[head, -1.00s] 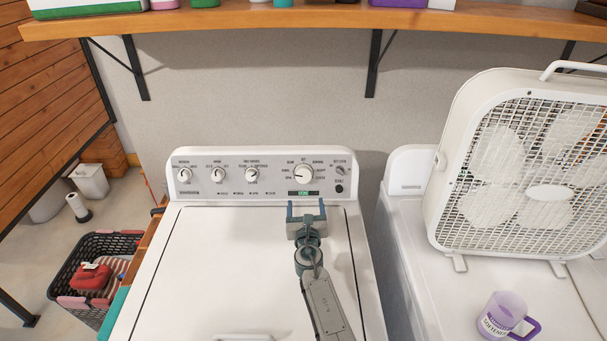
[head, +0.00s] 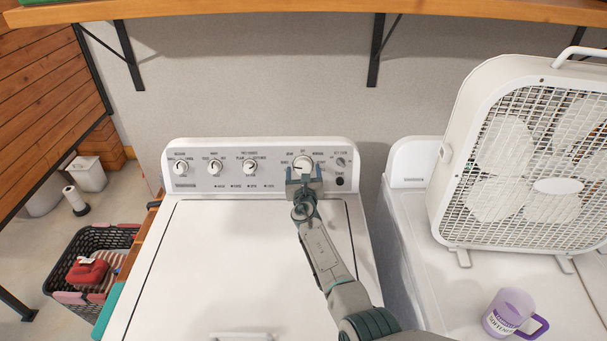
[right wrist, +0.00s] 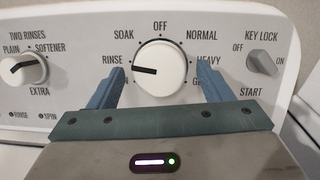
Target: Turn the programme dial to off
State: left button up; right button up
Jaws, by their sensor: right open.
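The programme dial (head: 303,163) is the large white knob at the right of the washer's control panel. In the right wrist view the dial (right wrist: 160,68) shows its black pointer line aimed left, just below the word RINSE; OFF is marked at the top. My right gripper (head: 304,172) is at the panel, just below the dial in the head view. In the right wrist view its two blue fingers (right wrist: 160,78) stand open, one on each side of the dial, with a gap to it on both sides. My left gripper is not in view.
Smaller knobs sit left on the panel, the nearest being the rinse knob (right wrist: 22,68). A key lock switch (right wrist: 262,63) is at the right. A white box fan (head: 530,160) and a purple mug (head: 508,311) stand on the neighbouring machine. A shelf (head: 300,12) runs above.

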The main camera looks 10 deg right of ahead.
jog(key=shift+w, duration=0.2)
jog(key=shift+c, duration=0.2)
jog(key=c, duration=0.9)
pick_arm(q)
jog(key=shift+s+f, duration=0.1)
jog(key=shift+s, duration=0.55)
pick_arm(e)
jog(key=shift+c, duration=0.2)
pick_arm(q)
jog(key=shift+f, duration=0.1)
